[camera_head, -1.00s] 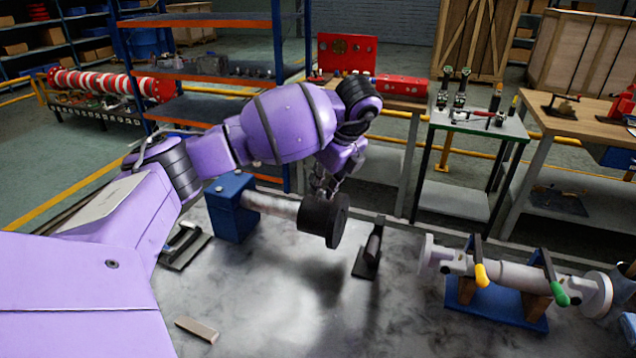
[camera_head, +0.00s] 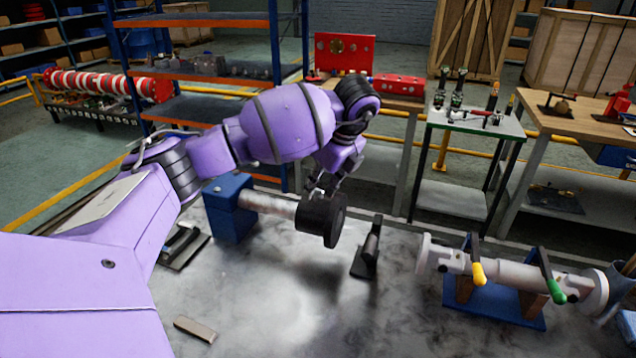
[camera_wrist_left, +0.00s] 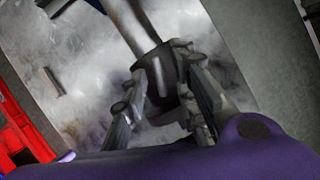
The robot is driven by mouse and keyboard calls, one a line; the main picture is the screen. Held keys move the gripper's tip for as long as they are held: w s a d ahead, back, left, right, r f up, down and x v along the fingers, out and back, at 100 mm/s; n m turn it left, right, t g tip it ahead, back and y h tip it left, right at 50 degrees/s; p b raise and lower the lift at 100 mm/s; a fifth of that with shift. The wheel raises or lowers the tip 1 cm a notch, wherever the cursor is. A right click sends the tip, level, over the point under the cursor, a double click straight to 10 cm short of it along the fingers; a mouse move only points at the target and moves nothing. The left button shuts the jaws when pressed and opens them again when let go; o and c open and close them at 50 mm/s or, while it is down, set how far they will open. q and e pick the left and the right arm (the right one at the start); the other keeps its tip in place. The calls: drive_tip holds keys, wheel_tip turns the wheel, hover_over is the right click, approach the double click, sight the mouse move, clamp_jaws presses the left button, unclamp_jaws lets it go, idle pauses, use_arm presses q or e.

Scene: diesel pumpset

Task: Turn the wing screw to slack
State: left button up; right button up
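My left gripper (camera_head: 322,184) points down over a dark round drum (camera_head: 322,224) at the end of a metal shaft (camera_head: 268,203). The shaft comes out of a blue block (camera_head: 230,212) on the grey table. In the left wrist view the two fingers of my left gripper (camera_wrist_left: 164,62) stand apart, on either side of the dark drum (camera_wrist_left: 160,72). I cannot see clearly whether they touch it. No wing screw can be made out; the fingers and wrist cover the top of the drum. My right gripper is not in view.
A small black stand (camera_head: 368,250) is just right of the drum. A pale pipe with yellow and green handles (camera_head: 510,273) lies on a blue base further right. A small flat bar (camera_head: 195,329) lies at the front left. The front middle of the table is clear.

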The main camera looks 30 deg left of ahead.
use_arm(q)
drive_tip(key=v, duration=1.2)
idle(0.3)
